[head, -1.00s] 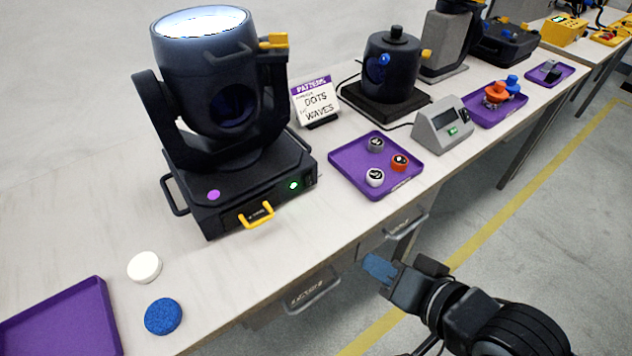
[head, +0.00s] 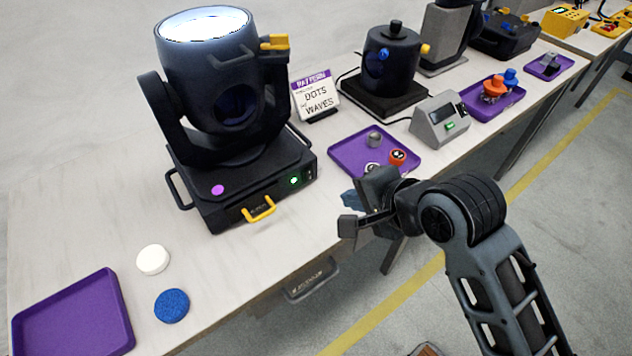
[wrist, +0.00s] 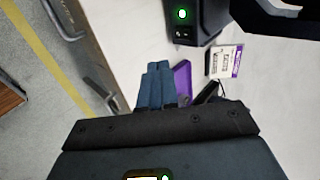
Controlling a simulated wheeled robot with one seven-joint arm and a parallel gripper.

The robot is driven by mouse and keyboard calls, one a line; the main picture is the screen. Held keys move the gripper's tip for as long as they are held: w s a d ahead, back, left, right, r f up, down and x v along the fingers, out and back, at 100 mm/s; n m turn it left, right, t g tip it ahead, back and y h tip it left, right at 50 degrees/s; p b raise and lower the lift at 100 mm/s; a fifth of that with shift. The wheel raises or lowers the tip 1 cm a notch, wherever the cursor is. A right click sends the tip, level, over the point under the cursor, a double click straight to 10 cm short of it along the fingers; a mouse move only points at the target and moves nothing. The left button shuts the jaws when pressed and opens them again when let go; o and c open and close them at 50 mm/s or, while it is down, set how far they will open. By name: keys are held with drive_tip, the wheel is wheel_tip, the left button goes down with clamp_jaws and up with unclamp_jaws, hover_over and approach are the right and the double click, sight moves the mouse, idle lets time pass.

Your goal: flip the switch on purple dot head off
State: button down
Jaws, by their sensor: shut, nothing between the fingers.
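The purple dot head is a black stage light (head: 215,80) on a black base, standing upright on the table. A purple dot (head: 217,190) is on its base. A lit green light (head: 294,181) and a small dark switch (head: 309,175) are on the base's front face at the right end. In the wrist view the green light (wrist: 183,14) is lit above the small black switch (wrist: 182,33). My gripper (head: 349,199) is shut and empty in front of the table edge, right of the base. Its blue fingers (wrist: 158,66) point toward the switch face, apart from it.
A yellow handle (head: 258,209) sticks out of the base's front. A purple tray (head: 345,150) with knobs and a patterns sign (head: 316,97) stand to the right. A white disc (head: 153,259) and a blue disc (head: 172,305) lie left. A drawer handle (head: 312,283) juts below the table edge.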

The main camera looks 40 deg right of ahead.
sight(309, 174)
drive_tip(key=x, duration=0.9)
drive_tip(key=shift+w+f, duration=0.1)
drive_tip(key=shift+w, duration=0.05)
drive_tip(key=w, duration=0.3)
drive_tip(key=shift+w+d+f+p, duration=0.1)
drive_tip(key=shift+w+f+p, duration=0.05)
drive_tip(key=shift+f+p, duration=0.25)
drive_tip(key=shift+w+f, duration=0.15)
drive_tip(key=shift+w, duration=0.35)
drive_tip(key=shift+f, duration=0.1)
drive_tip(key=shift+w+d+f+t+b, duration=0.1)
drive_tip(key=shift+w+f+t+b, duration=0.15)
drive_tip(key=shift+b, duration=0.35)
drive_tip(key=shift+r, duration=0.3)
drive_tip(key=shift+r+p, duration=0.1)
drive_tip(key=shift+p, duration=0.2)
